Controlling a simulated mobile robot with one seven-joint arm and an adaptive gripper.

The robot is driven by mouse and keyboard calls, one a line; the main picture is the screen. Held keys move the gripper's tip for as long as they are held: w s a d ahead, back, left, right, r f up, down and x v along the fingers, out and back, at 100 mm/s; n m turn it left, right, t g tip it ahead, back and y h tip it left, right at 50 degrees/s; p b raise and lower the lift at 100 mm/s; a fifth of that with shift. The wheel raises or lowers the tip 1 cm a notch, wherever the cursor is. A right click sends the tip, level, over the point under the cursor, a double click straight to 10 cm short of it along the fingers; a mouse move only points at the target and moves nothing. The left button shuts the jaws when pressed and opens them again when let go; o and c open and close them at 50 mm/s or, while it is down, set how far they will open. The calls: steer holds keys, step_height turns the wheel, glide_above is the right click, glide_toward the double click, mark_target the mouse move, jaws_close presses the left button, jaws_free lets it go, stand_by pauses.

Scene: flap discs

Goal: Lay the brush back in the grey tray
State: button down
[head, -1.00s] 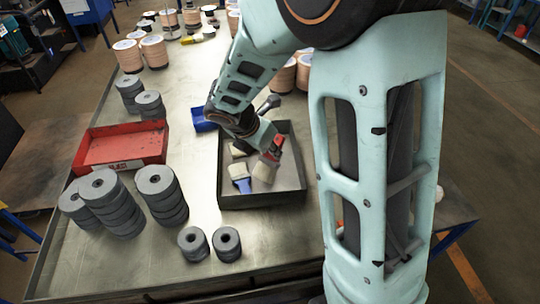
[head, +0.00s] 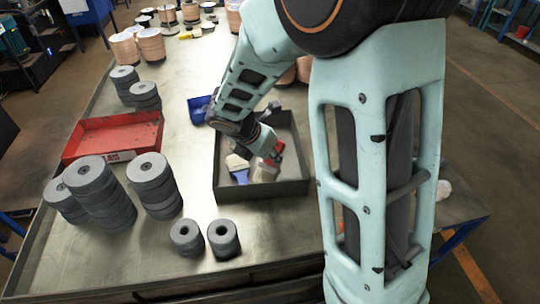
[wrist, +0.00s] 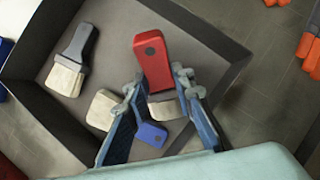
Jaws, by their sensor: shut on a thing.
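The grey tray (head: 286,188) stands near the table's right edge; its floor and walls also show in the wrist view (wrist: 113,45). My gripper (wrist: 158,82) is shut on a brush with a red handle (wrist: 152,55) and pale bristles, partly hidden between the fingers. In the head view this red brush (head: 275,153) is inside the tray's outline; I cannot tell whether it touches the floor. A blue-handled brush (head: 240,175) lies in the tray, partly behind my fingers in the wrist view (wrist: 152,134). A grey-handled brush (wrist: 72,62) lies in the tray too.
A red bin (head: 115,138) and stacks of grey discs (head: 100,190) stand left of the tray. Two short disc stacks (head: 222,240) stand in front of it. A small blue bin (head: 198,108) is behind it. Bare table lies between the red bin and the tray.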

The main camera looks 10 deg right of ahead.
steer(key=c, duration=1.6)
jaws_free()
steer(key=shift+r, duration=0.1)
steer(key=v, duration=1.2)
